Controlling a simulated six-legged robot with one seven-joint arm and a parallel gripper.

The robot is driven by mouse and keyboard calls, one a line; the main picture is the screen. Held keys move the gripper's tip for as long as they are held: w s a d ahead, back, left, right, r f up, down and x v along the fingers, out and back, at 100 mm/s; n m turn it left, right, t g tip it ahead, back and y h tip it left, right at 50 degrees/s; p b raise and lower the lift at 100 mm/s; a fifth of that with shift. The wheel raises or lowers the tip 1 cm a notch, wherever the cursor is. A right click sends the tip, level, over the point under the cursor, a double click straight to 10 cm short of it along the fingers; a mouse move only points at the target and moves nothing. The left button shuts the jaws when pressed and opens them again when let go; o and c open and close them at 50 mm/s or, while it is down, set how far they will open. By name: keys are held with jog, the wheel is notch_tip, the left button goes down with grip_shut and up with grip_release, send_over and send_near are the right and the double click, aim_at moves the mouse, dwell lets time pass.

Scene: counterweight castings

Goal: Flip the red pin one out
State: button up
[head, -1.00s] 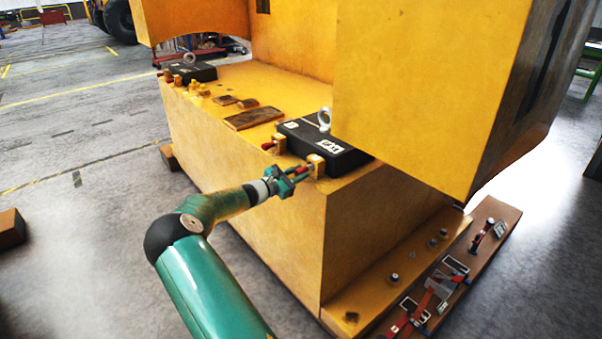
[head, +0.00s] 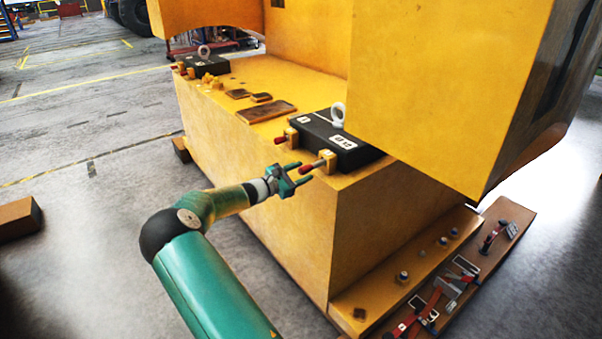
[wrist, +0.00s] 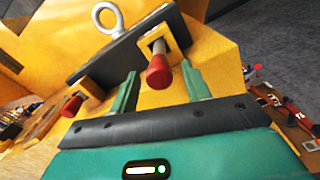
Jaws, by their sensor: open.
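The black block (head: 340,150) with a white ring sits on the yellow casting; two red-tipped pins stand out from small yellow brackets at its front edge. The nearer red pin (head: 306,170) shows a bare shaft between its red grip and its bracket, and sticks out further than the other red pin (head: 281,140). My gripper (head: 301,175) is open and empty, just in front of the nearer pin. In the wrist view the nearer pin's red end (wrist: 158,74) appears between my open fingers (wrist: 160,80), and the other pin (wrist: 72,106) lies left of them.
A second black block (head: 208,66) with pins sits at the casting's far end. Brown plates (head: 266,111) lie between the blocks. A large yellow mass (head: 430,90) overhangs at right. A brown board (head: 500,225) with red-handled tools lies on the floor at right. Floor at left is mostly clear.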

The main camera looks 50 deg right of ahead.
jog(key=v, duration=1.3)
jog(key=shift+a, duration=0.2)
jog(key=s+a+r+m+t+y, duration=0.3)
jog(key=s+a, duration=0.5)
jog(key=a, duration=0.5)
jog(key=s+a+r+m+t+y, duration=0.3)
jog(key=s+a+r+m+y, duration=0.2)
jog(key=a, duration=0.8)
jog(key=s+a+r+m+t+y, duration=0.3)
jog(key=s+a+r+y, duration=0.4)
jog(key=s+a, duration=0.6)
jog(key=y, duration=0.2)
jog(key=shift+s+m+t+y, duration=0.2)
jog(key=shift+m+t+y, duration=0.1)
jog(key=shift+m, duration=0.1)
